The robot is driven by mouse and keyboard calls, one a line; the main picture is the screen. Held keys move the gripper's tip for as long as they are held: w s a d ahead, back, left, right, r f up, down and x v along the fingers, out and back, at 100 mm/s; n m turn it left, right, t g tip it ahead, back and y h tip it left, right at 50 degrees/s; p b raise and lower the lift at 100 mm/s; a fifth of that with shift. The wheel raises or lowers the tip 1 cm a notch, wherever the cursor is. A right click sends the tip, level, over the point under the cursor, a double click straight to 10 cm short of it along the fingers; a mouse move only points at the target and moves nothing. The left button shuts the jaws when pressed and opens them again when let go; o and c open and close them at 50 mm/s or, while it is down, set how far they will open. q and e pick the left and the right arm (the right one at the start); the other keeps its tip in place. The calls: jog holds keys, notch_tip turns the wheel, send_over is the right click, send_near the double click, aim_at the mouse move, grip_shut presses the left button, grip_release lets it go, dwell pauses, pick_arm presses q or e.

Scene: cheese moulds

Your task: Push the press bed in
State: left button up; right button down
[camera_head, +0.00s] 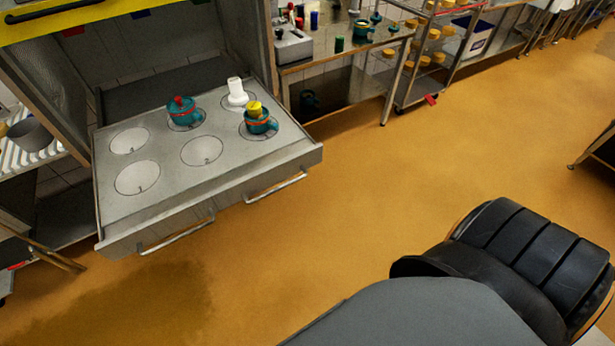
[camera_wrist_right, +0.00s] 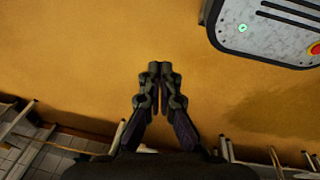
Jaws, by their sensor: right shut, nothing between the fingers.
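The press bed (camera_head: 165,198) is a grey slab with round wells, standing out in front of the dark press opening in the head view. Two bar handles, a left one (camera_head: 178,236) and a right one (camera_head: 276,188), are on its front face. A teal mould with a red top (camera_head: 183,113), a white mould (camera_head: 237,95) and a teal mould with a yellow top (camera_head: 257,122) stand in its wells. Three wells are empty. My right gripper (camera_wrist_right: 160,66) is shut and empty above the orange floor in the right wrist view, apart from the bed. My left gripper is out of view.
A steel table (camera_head: 370,42) stands right of the press, with a rack (camera_head: 436,50) of yellow cheeses beyond it. A striped surface with a grey pot (camera_head: 30,134) is at the left. The orange floor before the bed is clear.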

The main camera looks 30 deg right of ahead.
jog(key=w+d+r+n+t+h+b, duration=0.1)
jog(key=w+d+r+n+t+b, duration=0.15)
jog(key=w+d+n+b, duration=0.55)
jog(key=w+d+r+n+t+h+b, duration=0.25)
jog(key=w+d+n, duration=0.35)
jog(key=w, duration=0.6)
jog(key=n+t+y+b, duration=0.5)
jog(key=n+t+b, duration=0.45)
jog(key=n, duration=1.15)
send_near(298, 164)
jog(key=shift+t, duration=0.75)
jog(key=w, duration=0.2)
jog(key=w+f+p, duration=0.1)
jog(key=w+p, duration=0.1)
jog(key=w, duration=0.1)
jog(key=shift+w+f, duration=0.25)
jog(key=shift+w, duration=0.1)
jog(key=shift+w+a, duration=0.1)
jog(key=shift+w, duration=0.45)
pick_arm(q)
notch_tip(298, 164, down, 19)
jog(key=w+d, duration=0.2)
